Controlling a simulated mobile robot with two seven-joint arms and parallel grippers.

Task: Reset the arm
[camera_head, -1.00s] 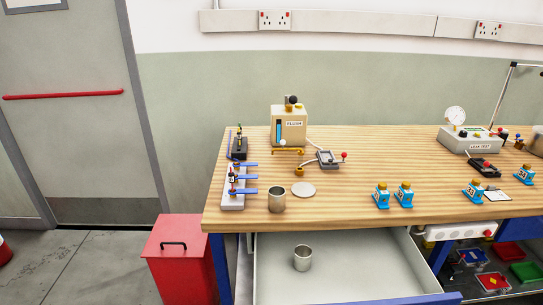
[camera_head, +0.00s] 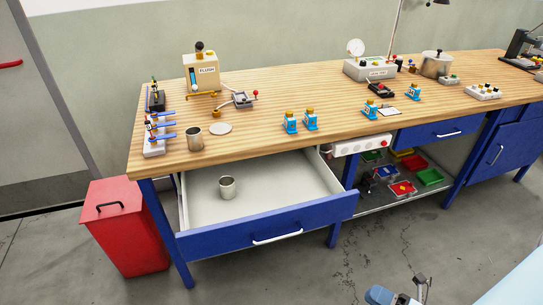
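My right gripper (camera_head: 416,287) shows at the bottom edge of the head view, right of the middle, small and partly cut off. It is over the bare floor, in front of the workbench and well apart from it. I see nothing held in it, but its finger gap is too small to judge. My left gripper is not in view.
The wooden workbench (camera_head: 270,110) spans the view. Its blue-fronted drawer (camera_head: 225,238) stands open with a metal cup (camera_head: 227,187) inside. Another metal cup (camera_head: 194,139) stands on top. A red bin (camera_head: 125,235) is at left. The floor in front is clear.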

